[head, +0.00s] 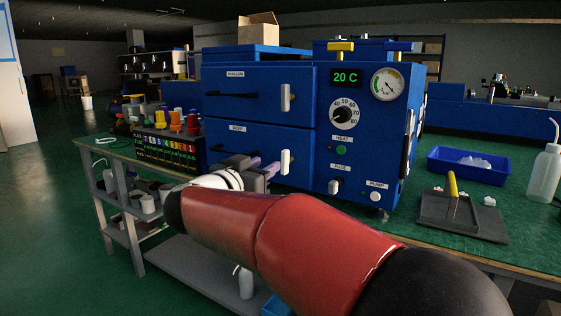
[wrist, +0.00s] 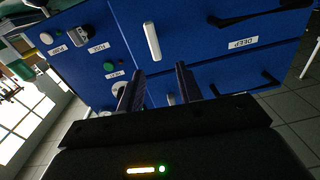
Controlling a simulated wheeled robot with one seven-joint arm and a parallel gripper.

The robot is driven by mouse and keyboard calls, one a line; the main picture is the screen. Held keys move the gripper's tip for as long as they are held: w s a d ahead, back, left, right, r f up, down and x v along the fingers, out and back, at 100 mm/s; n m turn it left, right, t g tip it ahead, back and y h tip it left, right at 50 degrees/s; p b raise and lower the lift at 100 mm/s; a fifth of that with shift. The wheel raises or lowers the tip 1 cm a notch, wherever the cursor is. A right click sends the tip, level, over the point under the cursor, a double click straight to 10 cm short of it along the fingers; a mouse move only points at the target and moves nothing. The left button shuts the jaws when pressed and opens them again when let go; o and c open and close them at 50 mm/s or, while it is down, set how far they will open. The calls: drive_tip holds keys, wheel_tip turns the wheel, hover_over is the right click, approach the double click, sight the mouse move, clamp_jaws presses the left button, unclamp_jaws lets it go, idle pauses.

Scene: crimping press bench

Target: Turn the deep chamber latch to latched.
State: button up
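The blue chamber unit (head: 260,112) has two doors, an upper one labelled shallow and a lower one labelled deep. The deep chamber latch (head: 286,162) is a white bar standing upright near the right edge of the lower door. It also shows in the wrist view (wrist: 152,41), where the door appears turned over. My gripper (head: 268,168) is in front of the lower door, just left of the deep latch in the head view. In the wrist view its two dark fingers (wrist: 156,72) are spread and empty, with the deep latch beyond their tips. Contact is not visible.
The shallow latch (head: 286,98) is also upright. The right panel has a dial (head: 344,115), green heat button (head: 341,150) and fuse knob (head: 334,187). Coloured connectors (head: 176,121) stand left; a blue tray (head: 468,166) and dark plate with yellow handle (head: 462,215) lie right.

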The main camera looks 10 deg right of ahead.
sight(283, 158)
drive_tip(key=shift+g+h, duration=0.3)
drive_tip(key=shift+g, duration=0.1)
drive_tip(key=x, duration=0.7)
drive_tip(key=shift+w+d+f, duration=0.2)
drive_tip(key=shift+d+f, duration=0.05)
drive_tip(key=shift+d, duration=0.05)
drive_tip(key=shift+c, duration=0.3)
clamp_jaws()
